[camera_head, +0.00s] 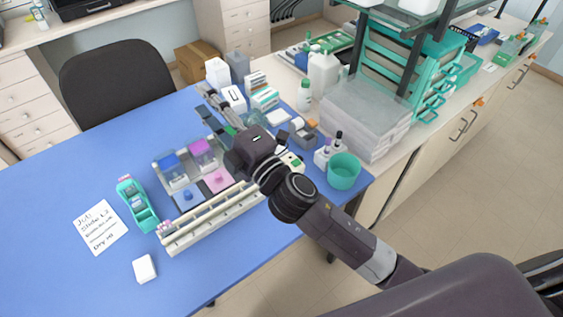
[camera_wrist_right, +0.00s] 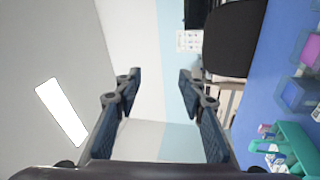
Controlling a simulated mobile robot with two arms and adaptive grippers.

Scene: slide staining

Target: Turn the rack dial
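My right gripper (camera_head: 212,107) hangs above the back of the blue table, behind and above the staining tray. In the right wrist view my right gripper (camera_wrist_right: 160,85) has its two fingers wide apart with nothing between them. A long pale slotted rack (camera_head: 213,217) lies along the front of the staining tray, apart from the fingers. Small pink bits sit at its left end. I cannot make out a dial for certain; part of the rack's right end is hidden by my right arm. My left gripper is not in view.
The staining tray (camera_head: 163,180) holds blue and magenta jars. A teal dispenser (camera_head: 137,205), a handwritten note (camera_head: 98,228) and a white block (camera_head: 145,268) lie to the left. A teal cup (camera_head: 344,172) and bottles stand right. The table's left part is clear.

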